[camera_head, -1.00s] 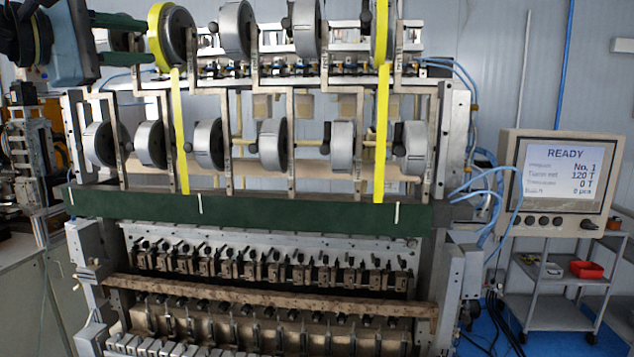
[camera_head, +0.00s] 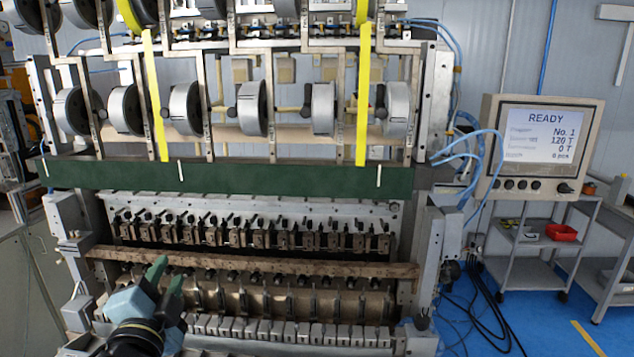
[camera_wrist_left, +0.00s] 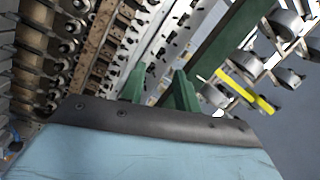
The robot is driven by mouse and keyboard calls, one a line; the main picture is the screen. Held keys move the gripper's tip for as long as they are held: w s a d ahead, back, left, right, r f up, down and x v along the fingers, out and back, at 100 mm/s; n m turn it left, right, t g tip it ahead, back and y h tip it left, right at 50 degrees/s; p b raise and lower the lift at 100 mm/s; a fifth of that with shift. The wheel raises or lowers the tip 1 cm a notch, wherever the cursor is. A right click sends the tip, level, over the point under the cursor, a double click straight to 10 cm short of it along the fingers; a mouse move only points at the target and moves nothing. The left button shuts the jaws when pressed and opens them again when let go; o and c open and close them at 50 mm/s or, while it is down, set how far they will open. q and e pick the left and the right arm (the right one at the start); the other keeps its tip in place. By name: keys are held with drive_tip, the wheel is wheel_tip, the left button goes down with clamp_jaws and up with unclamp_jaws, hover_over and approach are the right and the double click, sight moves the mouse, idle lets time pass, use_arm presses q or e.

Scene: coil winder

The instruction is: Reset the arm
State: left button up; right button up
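My left gripper (camera_head: 168,272), with blue-grey housing and green fingers, is at the lower left of the head view, in front of the coil winder's lower rows. Its fingers point up. In the left wrist view my left gripper (camera_wrist_left: 160,78) has a gap between its fingers and nothing in it. The coil winder (camera_head: 230,178) fills the middle, with grey tension wheels (camera_head: 253,108) above a dark green bar and rows of spindles (camera_head: 255,240) below. Two yellow strips (camera_head: 363,95) hang down to the green bar. My right gripper is not in view.
A control screen (camera_head: 538,148) reading READY stands at the right. Below it, a grey cart (camera_head: 530,272) carries a red bin (camera_head: 561,232). Cables (camera_head: 490,305) hang beside the machine to the blue floor.

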use_arm(q)
drive_tip(key=s+f+n+g, duration=0.2)
drive_tip(key=s+f+g, duration=0.1)
drive_tip(key=s+f, duration=0.3)
drive_tip(key=s+f+n+g, duration=0.3)
drive_tip(key=s+f, duration=0.3)
drive_tip(key=f, duration=0.2)
drive_tip(key=s+f+n+g, duration=0.3)
drive_tip(key=s+f, duration=0.3)
drive_tip(key=f, duration=0.2)
drive_tip(key=shift+d+g+h, duration=0.25)
drive_tip(key=shift+g+h, duration=0.15)
drive_tip(key=shift+g, duration=0.5)
drive_tip(key=s+d+f+n+g+h, duration=0.15)
drive_tip(key=s+f+g, duration=0.25)
drive_tip(key=s, duration=0.5)
drive_tip(key=s+f+g+b, duration=0.25)
drive_tip(key=f+b, duration=0.35)
drive_tip(key=f, duration=2.5)
drive_tip(key=s+a+f+b, duration=0.2)
drive_tip(key=s+f+b, duration=0.3)
drive_tip(key=s+f, duration=1.2)
wheel_tip(320, 180, down, 3)
drive_tip(key=shift+a, duration=0.25)
